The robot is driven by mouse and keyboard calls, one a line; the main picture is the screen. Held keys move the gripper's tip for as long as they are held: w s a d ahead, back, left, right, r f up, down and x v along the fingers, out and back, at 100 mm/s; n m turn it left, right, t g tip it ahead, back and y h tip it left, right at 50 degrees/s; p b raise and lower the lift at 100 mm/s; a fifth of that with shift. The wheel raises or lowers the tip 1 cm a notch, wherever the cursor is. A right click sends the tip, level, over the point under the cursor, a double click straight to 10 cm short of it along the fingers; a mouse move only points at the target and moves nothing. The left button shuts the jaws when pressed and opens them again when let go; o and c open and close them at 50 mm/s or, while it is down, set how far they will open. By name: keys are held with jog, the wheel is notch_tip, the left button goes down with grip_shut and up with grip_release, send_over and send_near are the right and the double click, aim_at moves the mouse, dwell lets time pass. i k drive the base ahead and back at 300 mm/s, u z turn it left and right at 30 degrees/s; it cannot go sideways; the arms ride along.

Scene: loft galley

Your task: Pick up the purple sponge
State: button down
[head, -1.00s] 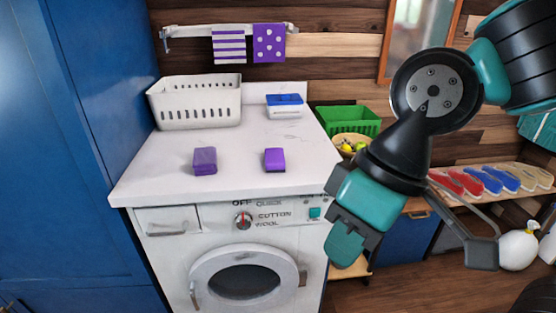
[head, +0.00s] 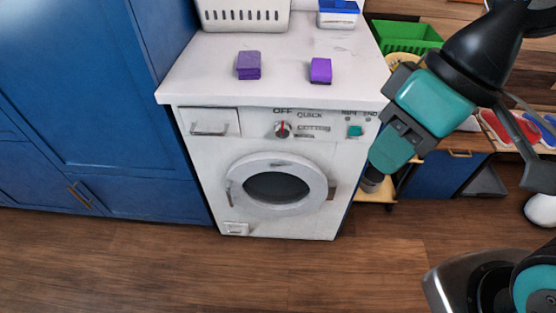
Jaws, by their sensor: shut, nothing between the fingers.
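Two purple blocks lie apart on the white top of the washing machine. The left purple block (head: 248,65) is duller and layered; the right purple block (head: 320,70) is brighter, with a darker lower edge. I cannot tell for sure which is the purple sponge.
A white slotted basket (head: 243,16) and a blue-and-white box (head: 338,14) stand behind the blocks. A green crate (head: 405,37) and coloured trays (head: 498,127) are to the right. A tall blue cabinet (head: 90,90) stands at left. The wooden floor (head: 290,270) in front is clear.

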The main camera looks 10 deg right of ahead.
aim_at(321, 74)
jog(key=z, duration=0.6)
jog(key=i, duration=0.9)
jog(key=u, duration=0.9)
